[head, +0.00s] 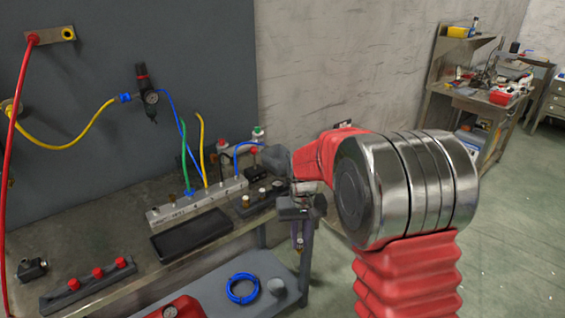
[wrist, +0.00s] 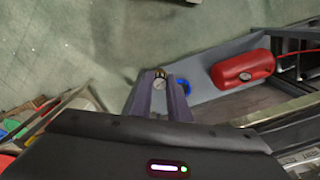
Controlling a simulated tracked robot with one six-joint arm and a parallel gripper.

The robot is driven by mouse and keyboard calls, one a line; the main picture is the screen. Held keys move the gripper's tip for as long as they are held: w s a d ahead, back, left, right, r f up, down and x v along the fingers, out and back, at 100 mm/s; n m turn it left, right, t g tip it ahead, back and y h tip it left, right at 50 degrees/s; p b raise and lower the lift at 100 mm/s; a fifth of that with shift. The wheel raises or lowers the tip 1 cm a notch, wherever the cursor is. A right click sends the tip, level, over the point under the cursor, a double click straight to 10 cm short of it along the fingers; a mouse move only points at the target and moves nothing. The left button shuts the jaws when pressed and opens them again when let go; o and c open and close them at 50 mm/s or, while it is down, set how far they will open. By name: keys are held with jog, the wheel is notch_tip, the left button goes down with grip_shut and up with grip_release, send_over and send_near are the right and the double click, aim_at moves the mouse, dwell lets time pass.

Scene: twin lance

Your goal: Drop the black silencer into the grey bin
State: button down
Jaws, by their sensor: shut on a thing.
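My gripper (head: 299,238) hangs pointing down beyond the right end of the bench in the head view. In the wrist view its two dark fingers (wrist: 160,82) are shut on a small round dark piece with a brass-coloured part (wrist: 160,74), which I take for the black silencer. The fingers hide most of it. In the wrist view the fingers and the held piece seem to cover the bin.
A blue hose coil (head: 242,288) lies left of the bin on the lower shelf (head: 215,292). A red tank (wrist: 241,59) stands on that shelf too. The bench above carries a black tray (head: 192,235) and a valve manifold (head: 196,203). Green floor lies open beside the shelf.

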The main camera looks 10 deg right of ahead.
jog(key=s+d+f, duration=0.1)
jog(key=s+f, duration=0.3)
jog(key=f, duration=1.1)
jog(key=shift+s+d, duration=0.15)
jog(key=shift+d, duration=0.15)
